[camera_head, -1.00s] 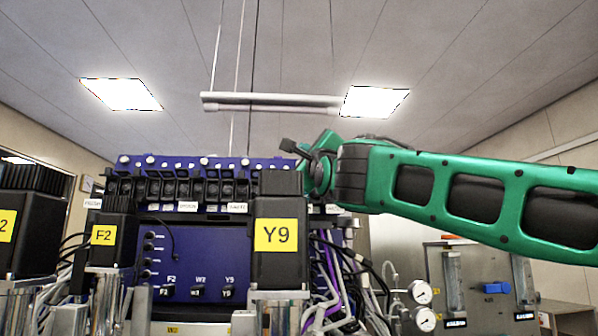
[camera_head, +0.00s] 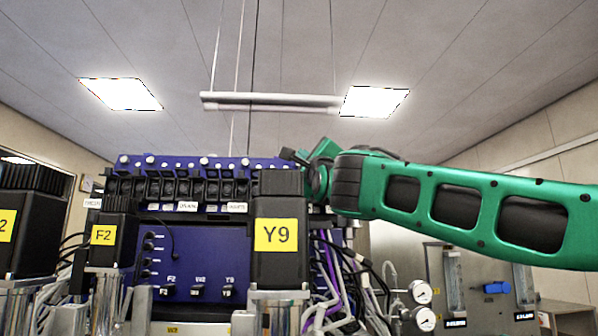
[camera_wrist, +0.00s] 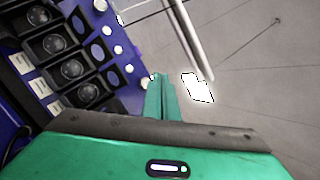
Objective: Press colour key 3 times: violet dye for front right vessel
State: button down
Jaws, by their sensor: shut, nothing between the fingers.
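A blue unit (camera_head: 215,245) carries a row of dark round-faced modules (camera_head: 180,187), with white tags below and a row of white round knobs or keys along its top edge. The tags are too small to read surely, so I cannot tell which is violet. My gripper (camera_head: 290,155) is at the right end of this top edge. In the wrist view its green fingers (camera_wrist: 160,95) are together and empty, their tips close to a small pale round key (camera_wrist: 152,76); I cannot tell whether they touch. The vessel motor tagged Y9 (camera_head: 277,235) stands in front.
Motors tagged F2 (camera_head: 103,237) and another tagged with a 2 (camera_head: 8,228) stand at left. Cables (camera_head: 340,280) hang right of the blue unit. Gauges (camera_head: 422,292) and flow tubes stand farther right. Above the unit is free air below a ceiling lamp bar (camera_head: 270,102).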

jog(key=shift+w+f, duration=0.2)
jog(key=shift+w, duration=0.6)
jog(key=shift+w+f, duration=0.1)
jog(key=shift+w, duration=0.2)
